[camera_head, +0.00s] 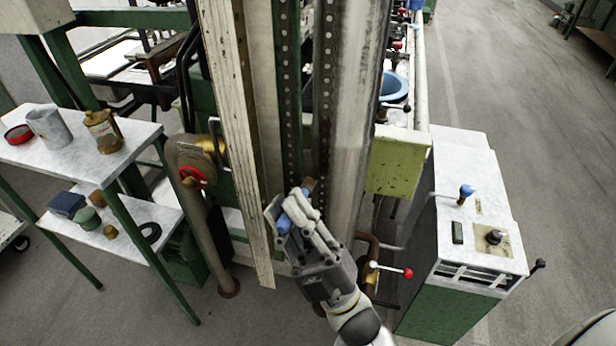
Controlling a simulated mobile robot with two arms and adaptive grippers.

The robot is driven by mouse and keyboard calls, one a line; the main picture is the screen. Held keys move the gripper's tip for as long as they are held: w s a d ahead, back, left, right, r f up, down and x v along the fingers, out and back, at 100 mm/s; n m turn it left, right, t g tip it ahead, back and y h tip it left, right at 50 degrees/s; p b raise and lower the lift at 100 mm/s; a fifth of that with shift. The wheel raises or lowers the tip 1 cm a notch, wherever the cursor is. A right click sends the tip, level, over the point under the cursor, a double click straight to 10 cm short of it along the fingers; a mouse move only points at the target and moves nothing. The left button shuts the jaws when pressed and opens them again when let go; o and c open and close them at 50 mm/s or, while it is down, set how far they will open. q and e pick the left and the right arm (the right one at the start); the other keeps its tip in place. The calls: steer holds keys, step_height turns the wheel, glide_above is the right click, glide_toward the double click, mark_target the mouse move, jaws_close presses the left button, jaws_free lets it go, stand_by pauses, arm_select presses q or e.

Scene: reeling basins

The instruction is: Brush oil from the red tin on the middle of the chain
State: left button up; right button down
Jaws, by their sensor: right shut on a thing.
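My right gripper (296,222) is shut on a brush with a blue handle (284,224). The brush's brownish tip (309,184) points up, at the lower part of the dark chain strips. Two such strips with rows of pale dots run up the picture, the left chain strip (287,80) and the right one (325,90). I cannot tell whether the tip touches the chain. A red tin (18,134), low and round with a dark inside, stands on the upper shelf at the left. My left gripper is not in view.
The white shelf (75,165) also bears a grey pot (48,128) and a brownish can (103,131). Small items lie on the lower shelf (125,228). A pale board (232,130) stands left of the chain. A control cabinet (475,220) stands at the right, beside a red-knobbed lever (407,273).

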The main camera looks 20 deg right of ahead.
mark_target(307, 185)
steer(key=shift+w, duration=0.1)
steer(key=shift+w+d+b, duration=0.1)
steer(key=shift+w+d, duration=0.6)
steer(key=shift+w, duration=0.25)
steer(key=shift+w+d+b, duration=0.15)
steer(key=shift+w+d, duration=0.5)
steer(key=shift+w, duration=0.35)
steer(key=shift+w+d+b, duration=0.1)
steer(key=shift+w+d, duration=0.6)
steer(key=shift+w, duration=0.25)
steer(key=shift+w+d, duration=0.45)
steer(key=shift+w, duration=0.3)
step_height(307, 185, up, 4)
steer(key=p, duration=0.3)
steer(key=shift+s, duration=0.15)
step_height(307, 185, down, 4)
steer(key=b, duration=0.3)
steer(key=shift+f+b, duration=0.1)
steer(key=shift+b, duration=0.2)
